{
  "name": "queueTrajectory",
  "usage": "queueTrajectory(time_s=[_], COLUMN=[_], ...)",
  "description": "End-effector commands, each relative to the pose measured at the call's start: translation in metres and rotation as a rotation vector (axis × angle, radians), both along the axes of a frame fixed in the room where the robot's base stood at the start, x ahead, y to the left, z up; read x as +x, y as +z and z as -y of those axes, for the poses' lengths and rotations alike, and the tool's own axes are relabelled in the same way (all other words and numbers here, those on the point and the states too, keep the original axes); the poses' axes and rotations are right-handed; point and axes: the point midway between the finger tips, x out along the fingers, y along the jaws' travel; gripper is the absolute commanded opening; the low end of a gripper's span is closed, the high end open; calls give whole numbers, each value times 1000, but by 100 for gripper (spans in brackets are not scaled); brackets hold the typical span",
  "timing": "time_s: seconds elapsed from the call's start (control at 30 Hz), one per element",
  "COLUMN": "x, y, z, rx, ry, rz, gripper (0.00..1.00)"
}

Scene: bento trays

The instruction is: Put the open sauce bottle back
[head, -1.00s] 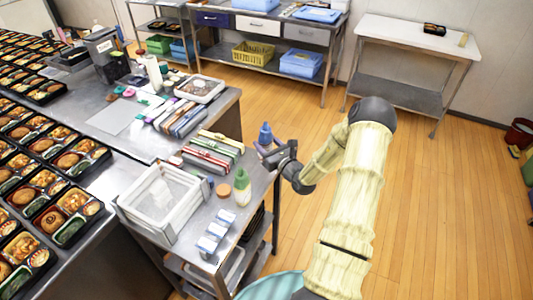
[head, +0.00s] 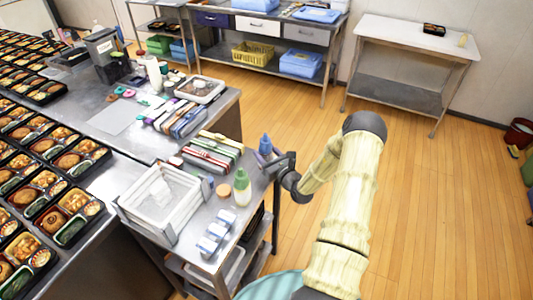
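A blue bottle (head: 265,145) with a narrow top stands upright at the far right corner of the small steel cart. My gripper (head: 267,158) is at the bottle from the right, its dark fingers around the lower part; it appears shut on it. The fingers hide the bottle's base, so I cannot tell whether it touches the cart top. A second bottle, pale with a green top (head: 242,187), stands upright on the cart nearer to me. At this size I cannot tell whether either bottle is open.
On the cart (head: 207,262) are a white-framed clear bin (head: 165,203), a small orange-brown round item (head: 223,190), several small white-topped containers (head: 213,231) and a stack of long packs (head: 207,158). Filled bento trays cover the left counter.

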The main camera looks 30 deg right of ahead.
Motion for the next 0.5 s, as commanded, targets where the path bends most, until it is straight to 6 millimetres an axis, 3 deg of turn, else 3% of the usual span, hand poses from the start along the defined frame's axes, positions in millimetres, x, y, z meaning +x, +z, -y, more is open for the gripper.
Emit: queueTrajectory(time_s=[0.13,0.2,0.27,0.5], x=[0,0,0,0], y=[-3,-3,-3,-2], z=[0,0,0,0], rx=[0,0,0,0], ry=[0,0,0,0], rz=[1,0,0,0], gripper=[47,63,73,73])
